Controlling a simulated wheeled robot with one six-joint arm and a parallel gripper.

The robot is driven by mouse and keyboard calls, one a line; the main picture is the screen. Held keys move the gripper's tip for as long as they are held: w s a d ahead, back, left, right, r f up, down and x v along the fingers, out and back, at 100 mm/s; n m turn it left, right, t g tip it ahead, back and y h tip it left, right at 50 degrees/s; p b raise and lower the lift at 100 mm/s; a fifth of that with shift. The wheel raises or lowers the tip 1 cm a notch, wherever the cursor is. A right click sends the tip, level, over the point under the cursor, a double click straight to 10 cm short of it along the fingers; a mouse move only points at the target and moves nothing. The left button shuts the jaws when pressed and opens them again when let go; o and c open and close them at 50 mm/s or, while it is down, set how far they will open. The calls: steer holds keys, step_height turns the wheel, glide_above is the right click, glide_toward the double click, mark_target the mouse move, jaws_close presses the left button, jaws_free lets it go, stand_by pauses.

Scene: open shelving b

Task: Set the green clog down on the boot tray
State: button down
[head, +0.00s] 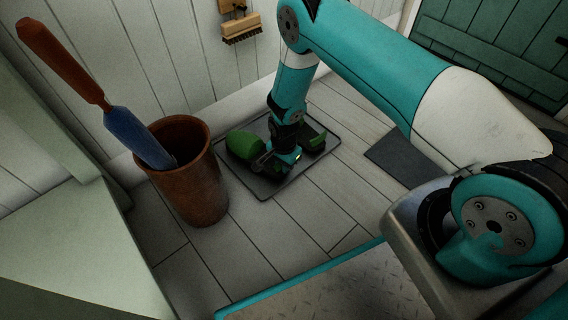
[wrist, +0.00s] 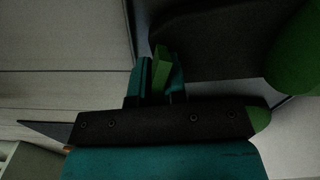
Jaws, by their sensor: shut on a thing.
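The green clog (head: 243,146) has a rounded green toe pointing left and a dark part behind it. It is at or just over the dark boot tray (head: 262,190) on the floor; I cannot tell whether it touches. My gripper (head: 277,168) reaches down over the tray. In the wrist view my gripper (wrist: 160,77) is shut on a green edge of the clog, whose green toe (wrist: 300,50) shows at the right. The gripper hides part of the clog in the head view.
Another green and dark shoe (head: 312,138) is on the tray's right side, close to my gripper. A brown pot (head: 190,190) holding a blue, orange-handled tool (head: 137,135) stands left of the tray. A dark mat (head: 400,160) lies to the right. Floorboards in front are clear.

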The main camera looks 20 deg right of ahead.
steer(key=shift+f+b, duration=0.3)
steer(key=shift+f, duration=0.2)
steer(key=c, duration=1.1)
jaws_free()
step_height(320, 180, up, 18)
steer(key=p, duration=1)
steer(key=shift+f, duration=0.25)
steer(key=shift+r, duration=0.1)
